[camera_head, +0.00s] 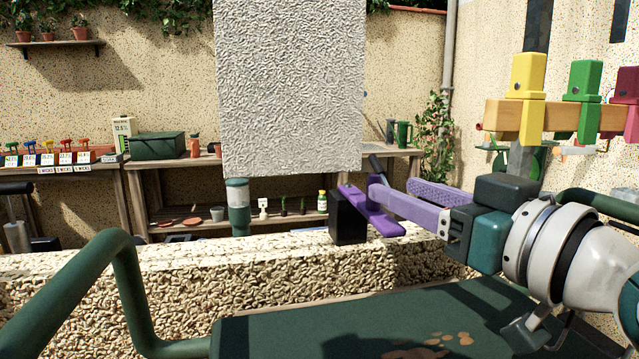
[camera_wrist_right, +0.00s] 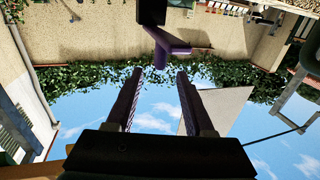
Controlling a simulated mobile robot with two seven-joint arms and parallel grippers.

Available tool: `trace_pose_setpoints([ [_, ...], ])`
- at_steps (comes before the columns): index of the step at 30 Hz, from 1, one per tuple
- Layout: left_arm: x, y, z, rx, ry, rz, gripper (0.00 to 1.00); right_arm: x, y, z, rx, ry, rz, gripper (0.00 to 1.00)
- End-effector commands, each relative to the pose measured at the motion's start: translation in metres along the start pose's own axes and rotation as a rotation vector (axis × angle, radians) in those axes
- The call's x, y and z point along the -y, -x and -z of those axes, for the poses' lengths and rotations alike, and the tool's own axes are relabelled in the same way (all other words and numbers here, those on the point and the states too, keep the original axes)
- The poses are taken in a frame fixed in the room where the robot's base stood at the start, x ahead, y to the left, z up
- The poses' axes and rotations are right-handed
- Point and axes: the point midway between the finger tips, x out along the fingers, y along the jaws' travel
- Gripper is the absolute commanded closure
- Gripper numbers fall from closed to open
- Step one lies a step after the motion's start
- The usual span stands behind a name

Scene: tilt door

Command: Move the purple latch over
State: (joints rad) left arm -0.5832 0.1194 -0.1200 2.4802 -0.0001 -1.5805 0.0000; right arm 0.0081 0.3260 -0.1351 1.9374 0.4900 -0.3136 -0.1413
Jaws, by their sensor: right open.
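I cannot tell whether a finger touches the latch. My left gripper is not in view.
The large pale textured panel (camera_head: 290,85) hangs over the stone wall (camera_head: 150,300). Behind are wooden benches with a green box (camera_head: 157,145). A wooden rail with coloured clips (camera_head: 526,85) is at the upper right. A dark green tube (camera_head: 130,270) curves at the lower left.

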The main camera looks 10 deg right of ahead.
Motion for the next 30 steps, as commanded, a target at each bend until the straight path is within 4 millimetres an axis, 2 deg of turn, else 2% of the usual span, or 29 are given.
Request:
trace_pose_setpoints([
  [3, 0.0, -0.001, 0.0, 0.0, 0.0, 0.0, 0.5, 0.0, -0.023, 0.0, -0.001, -0.001, 0.0, 0.47],
  [9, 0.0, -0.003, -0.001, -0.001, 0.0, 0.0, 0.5, 0.0, -0.051, 0.0, -0.001, -0.001, 0.0, 0.47],
  [14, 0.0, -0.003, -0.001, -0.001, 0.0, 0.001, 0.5, 0.001, -0.06, 0.0, 0.001, 0.0, 0.001, 0.47],
  [21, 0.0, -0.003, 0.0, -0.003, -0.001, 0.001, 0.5, 0.001, -0.06, 0.0, 0.001, 0.0, 0.002, 0.47],
  [23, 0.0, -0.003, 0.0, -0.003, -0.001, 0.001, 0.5, 0.001, -0.06, 0.0, 0.001, 0.0, 0.002, 0.52],
  [30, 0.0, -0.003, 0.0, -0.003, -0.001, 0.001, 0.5, 0.001, -0.06, 0.0, 0.002, 0.0, 0.001, 0.79],
])
